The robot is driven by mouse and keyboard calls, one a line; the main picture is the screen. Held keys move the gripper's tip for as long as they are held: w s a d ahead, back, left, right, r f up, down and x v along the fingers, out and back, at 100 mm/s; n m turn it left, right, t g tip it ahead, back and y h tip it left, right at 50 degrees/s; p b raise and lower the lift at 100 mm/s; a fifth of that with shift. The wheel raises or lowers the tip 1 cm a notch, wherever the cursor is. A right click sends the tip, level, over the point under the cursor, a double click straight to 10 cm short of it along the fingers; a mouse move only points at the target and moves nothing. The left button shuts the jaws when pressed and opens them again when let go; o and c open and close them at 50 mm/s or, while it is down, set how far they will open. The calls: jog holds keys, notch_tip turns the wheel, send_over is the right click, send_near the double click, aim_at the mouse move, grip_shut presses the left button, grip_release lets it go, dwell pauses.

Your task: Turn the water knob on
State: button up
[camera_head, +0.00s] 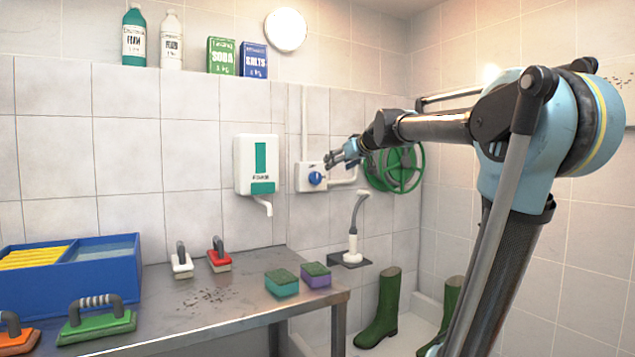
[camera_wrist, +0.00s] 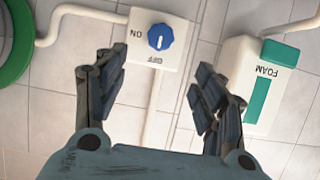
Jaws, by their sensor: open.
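The water knob (camera_head: 316,178) is a round blue dial on a white plate (camera_head: 303,185) on the tiled back wall. In the wrist view the same blue knob (camera_wrist: 160,37) shows a white pointer mark aimed toward the OFF label; ON is printed on the left of the plate. My gripper (camera_head: 335,158) is beside and a little above the knob in the head view. In the wrist view my open gripper (camera_wrist: 160,68) has its dark fingers spread wide, with the knob ahead between them. Nothing is between the fingers, and they do not appear to touch the knob.
A white FOAM dispenser (camera_head: 256,165) hangs beside the knob plate. A green wheel (camera_head: 420,168) is on the other side, behind my arm. Pipes run from the plate. Below are a small shelf with a shower head (camera_head: 354,235) and a metal table (camera_head: 235,300) with brushes and sponges.

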aim_at(317, 177)
jog(key=x, duration=1.6)
jog(key=shift+w+a+f, duration=0.15)
jog(key=shift+w+f, duration=0.15)
jog(key=c, duration=1.1)
